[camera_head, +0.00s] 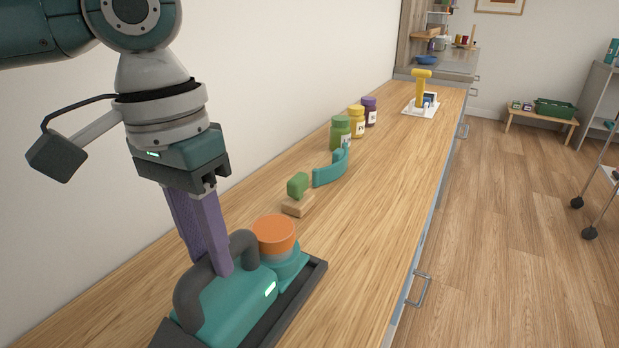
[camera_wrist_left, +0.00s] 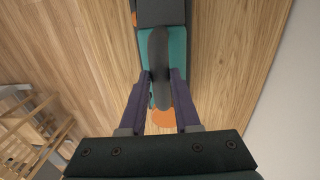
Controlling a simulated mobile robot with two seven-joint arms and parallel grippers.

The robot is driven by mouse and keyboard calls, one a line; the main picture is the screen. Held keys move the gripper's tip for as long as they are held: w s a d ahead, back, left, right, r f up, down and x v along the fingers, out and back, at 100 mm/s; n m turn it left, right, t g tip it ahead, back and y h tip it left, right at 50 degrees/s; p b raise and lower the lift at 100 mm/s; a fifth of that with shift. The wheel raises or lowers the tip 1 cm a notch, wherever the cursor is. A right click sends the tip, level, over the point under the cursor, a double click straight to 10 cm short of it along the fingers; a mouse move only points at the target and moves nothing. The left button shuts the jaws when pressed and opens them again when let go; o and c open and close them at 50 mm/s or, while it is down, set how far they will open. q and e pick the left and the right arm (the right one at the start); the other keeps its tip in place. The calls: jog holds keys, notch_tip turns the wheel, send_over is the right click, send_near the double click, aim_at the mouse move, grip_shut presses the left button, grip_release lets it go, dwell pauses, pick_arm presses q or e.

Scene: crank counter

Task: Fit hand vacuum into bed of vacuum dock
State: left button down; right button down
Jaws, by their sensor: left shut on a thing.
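The hand vacuum (camera_head: 228,308) has a teal body, a dark arched handle and an orange-capped round front end. It is at the bottom of the head view, and the wrist view shows its dark handle (camera_wrist_left: 158,50) from above. My left gripper (camera_head: 222,270), with purple fingers pointing down, is shut on this handle; in the wrist view its fingers (camera_wrist_left: 160,78) lie on either side of it. The vacuum dock (camera_head: 306,286), a dark tray with a raised rim, lies under and around the vacuum. I cannot tell whether the vacuum rests fully in its bed. My right gripper is not in view.
On the wooden counter (camera_head: 385,170) beyond are a green block on a wooden base (camera_head: 297,190), a teal curved piece (camera_head: 330,170) and several jars (camera_head: 341,132). A yellow-handled item (camera_head: 421,88) stands farther back. The wall runs along the left; the counter's right strip is clear.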

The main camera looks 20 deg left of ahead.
pick_arm(q)
notch_tip(320, 180, down, 2)
jog(key=shift+w+f, duration=0.1)
jog(key=c, duration=0.6)
grip_release()
